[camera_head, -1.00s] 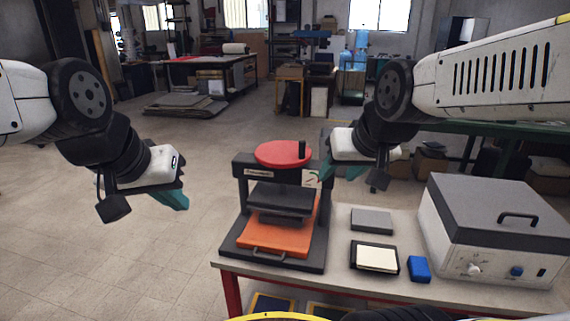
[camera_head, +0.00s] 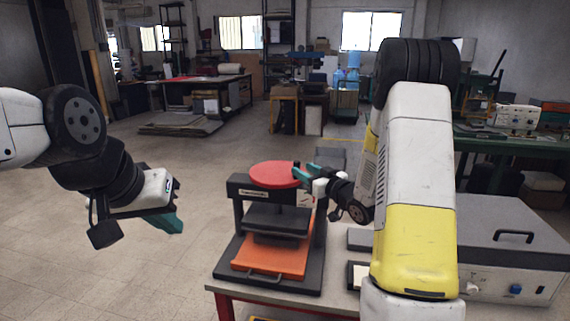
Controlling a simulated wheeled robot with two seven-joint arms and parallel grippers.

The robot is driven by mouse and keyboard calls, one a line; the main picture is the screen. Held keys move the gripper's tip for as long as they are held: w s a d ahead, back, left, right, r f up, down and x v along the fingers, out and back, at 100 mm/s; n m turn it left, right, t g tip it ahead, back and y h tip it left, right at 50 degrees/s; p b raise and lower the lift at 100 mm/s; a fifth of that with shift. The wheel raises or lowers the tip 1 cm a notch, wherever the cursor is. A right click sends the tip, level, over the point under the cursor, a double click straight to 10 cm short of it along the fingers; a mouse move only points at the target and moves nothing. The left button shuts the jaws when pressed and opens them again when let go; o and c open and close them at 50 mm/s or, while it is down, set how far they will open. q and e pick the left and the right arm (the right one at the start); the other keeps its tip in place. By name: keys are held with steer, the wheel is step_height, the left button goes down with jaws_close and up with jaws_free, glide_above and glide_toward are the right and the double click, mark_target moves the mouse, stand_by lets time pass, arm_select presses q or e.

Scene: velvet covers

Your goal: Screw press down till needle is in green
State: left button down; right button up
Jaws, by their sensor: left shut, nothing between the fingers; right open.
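The screw press (camera_head: 322,235) stands on the table, with a black frame, a red round hand wheel (camera_head: 272,174) on top and an orange tray (camera_head: 272,259) in its base. A dark upper plate (camera_head: 277,217) hangs above the tray. The wheel's black knob is mostly hidden by my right gripper. My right gripper (camera_head: 303,172) is open, its teal fingers at the wheel's right edge by the knob; I cannot tell whether they touch it. The gauge on the right post is largely hidden, so its needle cannot be read. My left gripper (camera_head: 172,222) is shut and empty, off to the left.
A grey box machine (camera_head: 510,245) with a handle stands at the table's right. My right arm covers much of the table (camera_head: 290,298) between it and the press. The floor left of the press is clear.

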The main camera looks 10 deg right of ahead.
mark_target(291, 174)
steer(key=x, duration=0.7)
steer(key=shift+w+a, duration=0.25)
steer(key=shift+w, duration=0.05)
steer(key=shift+c, duration=0.4)
jaws_close()
stand_by(0.7)
